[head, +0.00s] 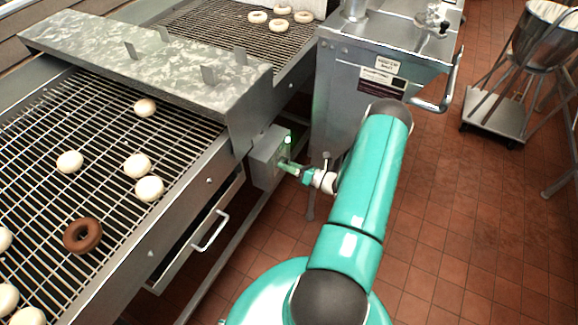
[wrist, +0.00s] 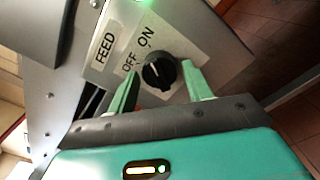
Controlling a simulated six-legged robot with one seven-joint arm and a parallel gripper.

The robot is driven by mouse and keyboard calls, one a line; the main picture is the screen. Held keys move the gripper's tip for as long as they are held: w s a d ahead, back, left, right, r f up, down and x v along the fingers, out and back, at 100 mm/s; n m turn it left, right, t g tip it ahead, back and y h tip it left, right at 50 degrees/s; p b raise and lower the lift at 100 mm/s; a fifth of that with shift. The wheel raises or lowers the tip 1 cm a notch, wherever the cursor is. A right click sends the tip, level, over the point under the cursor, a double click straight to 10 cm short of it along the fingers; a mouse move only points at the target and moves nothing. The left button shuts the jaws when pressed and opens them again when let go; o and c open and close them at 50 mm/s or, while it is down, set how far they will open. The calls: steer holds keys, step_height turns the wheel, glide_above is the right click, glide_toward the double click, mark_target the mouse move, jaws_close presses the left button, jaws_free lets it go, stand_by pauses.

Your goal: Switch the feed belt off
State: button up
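The feed control box (head: 268,157) is a grey box on the side of the conveyor frame, with a lit green lamp (head: 288,140). In the wrist view its plate reads FEED, OFF and ON, with a round black knob (wrist: 159,73) below the words. A short pale mark shows on the knob; I cannot tell surely which word it points to. The green lamp (wrist: 143,2) glows at the top edge. My gripper (wrist: 159,69) is open, one pale green finger on each side of the knob, with gaps visible. In the head view my gripper (head: 292,168) is at the box front.
White dough rounds and a brown ring (head: 82,235) lie on the wire belt (head: 105,110). A metal hood (head: 150,60) spans the belt. A drawer with a handle (head: 212,231) is below. A steel cabinet (head: 340,95) stands close behind my arm.

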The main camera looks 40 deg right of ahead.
steer(key=c, duration=0.7)
steer(key=shift+n, duration=0.4)
steer(key=n, duration=1.1)
steer(key=shift+d+f, duration=0.1)
steer(key=shift+d, duration=0.05)
steer(key=o, duration=1)
steer(key=shift+s, duration=0.1)
